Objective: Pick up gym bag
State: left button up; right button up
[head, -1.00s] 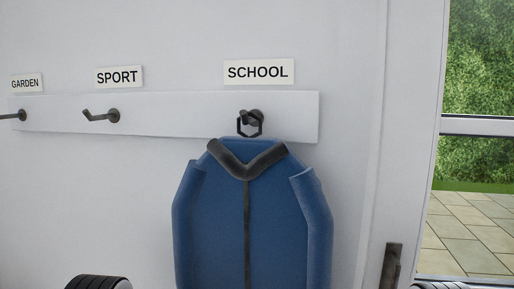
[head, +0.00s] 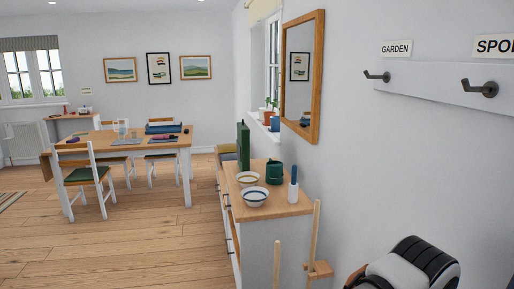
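I cannot make out a gym bag for certain in the head view. A blue item (head: 163,128) lies on the far wooden table (head: 100,146), too small to tell what it is. The hook under the SPORT sign (head: 496,46) is a bare dark hook (head: 480,88) at the right edge. The hook under the GARDEN sign (head: 396,48) is a bare hook (head: 376,76) too. Part of my arm shows at the lower right, but neither gripper is in view.
Chairs (head: 88,176) surround the table. The wooden floor (head: 140,245) at left is open.

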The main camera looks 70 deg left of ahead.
aim_at(243, 140)
jog(key=k+j, duration=0.1)
jog(key=j, duration=0.65)
jog(key=k+j, duration=0.1)
jog(key=j, duration=0.6)
